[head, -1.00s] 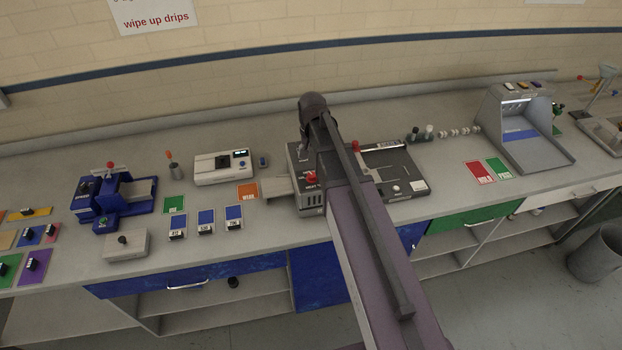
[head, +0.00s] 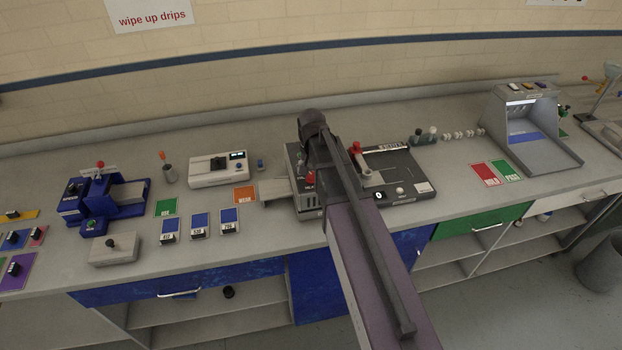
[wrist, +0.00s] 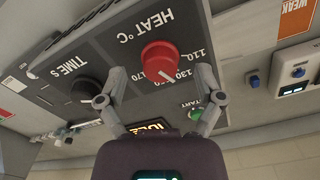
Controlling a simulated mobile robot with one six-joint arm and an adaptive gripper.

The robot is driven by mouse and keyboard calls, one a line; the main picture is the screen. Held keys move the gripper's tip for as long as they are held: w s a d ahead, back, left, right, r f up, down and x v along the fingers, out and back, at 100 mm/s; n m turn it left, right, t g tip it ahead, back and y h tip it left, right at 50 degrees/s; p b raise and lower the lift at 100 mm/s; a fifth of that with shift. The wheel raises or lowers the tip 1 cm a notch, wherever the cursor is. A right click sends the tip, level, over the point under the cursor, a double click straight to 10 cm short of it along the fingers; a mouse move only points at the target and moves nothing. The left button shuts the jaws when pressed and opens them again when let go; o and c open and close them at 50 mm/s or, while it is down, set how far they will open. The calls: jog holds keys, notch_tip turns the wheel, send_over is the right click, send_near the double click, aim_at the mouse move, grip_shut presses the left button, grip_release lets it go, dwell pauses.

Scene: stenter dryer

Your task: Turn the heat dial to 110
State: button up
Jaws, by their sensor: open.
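The red heat dial (wrist: 160,60) sits on a dark panel marked HEAT °C in the wrist view. Its scale shows 110, 130 and 170. The dial's pale pointer line faces the 130 side, away from 110; its exact reading is hard to tell. My gripper (wrist: 161,82) is open, with one finger on each side of the dial; I see no clear contact. In the head view my arm covers much of the dryer (head: 300,200), and a bit of the red dial (head: 310,179) shows at its left edge. The gripper is hidden there.
A black TIME dial (wrist: 86,90) and a green START button (wrist: 194,115) are near the fingers. A lit display (wrist: 152,128) lies partly behind the gripper.

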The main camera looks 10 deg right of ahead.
jog(key=shift+f+b, duration=0.35)
jog(key=shift+f, duration=0.2)
jog(key=c, duration=1.2)
